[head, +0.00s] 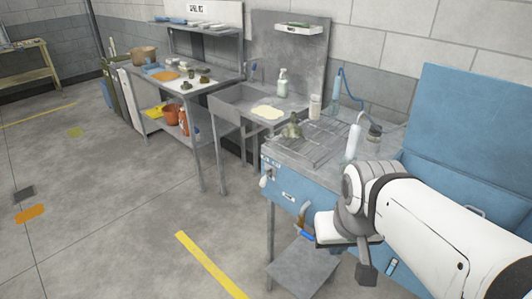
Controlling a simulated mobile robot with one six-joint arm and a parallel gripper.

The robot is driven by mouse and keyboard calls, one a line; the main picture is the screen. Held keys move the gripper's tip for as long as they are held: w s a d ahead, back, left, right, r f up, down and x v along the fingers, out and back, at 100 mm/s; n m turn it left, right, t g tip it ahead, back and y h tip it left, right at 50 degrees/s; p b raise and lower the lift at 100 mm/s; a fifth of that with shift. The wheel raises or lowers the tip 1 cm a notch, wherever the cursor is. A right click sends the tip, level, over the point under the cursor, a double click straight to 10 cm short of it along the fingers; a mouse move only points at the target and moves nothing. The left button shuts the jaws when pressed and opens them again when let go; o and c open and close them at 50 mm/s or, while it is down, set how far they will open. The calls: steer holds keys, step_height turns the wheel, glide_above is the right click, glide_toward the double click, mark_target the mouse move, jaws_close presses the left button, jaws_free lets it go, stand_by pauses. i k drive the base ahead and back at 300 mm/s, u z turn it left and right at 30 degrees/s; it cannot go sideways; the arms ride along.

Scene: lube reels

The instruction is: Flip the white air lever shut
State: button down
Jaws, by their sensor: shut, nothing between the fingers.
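A small white piece (266,178), which looks like the white air lever, is on the left end of the front face of the blue wash cabinet (286,186). It is too small to tell whether it stands open or shut. My gripper (366,273) is low, in front of the cabinet's right part, to the right of the lever and well apart from it. It is shut and empty. My white arm comes in from the right and hides part of the cabinet front.
On the cabinet's grated top (315,146) stand a white bottle (353,141) and a greenish part (292,128). The blue lid (470,125) is raised. A grey step (303,264) is below. A sink (240,100) is at the left.

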mark_target(263, 183)
steer(key=u, duration=0.05)
steer(key=i, duration=0.95)
steer(key=z, duration=0.05)
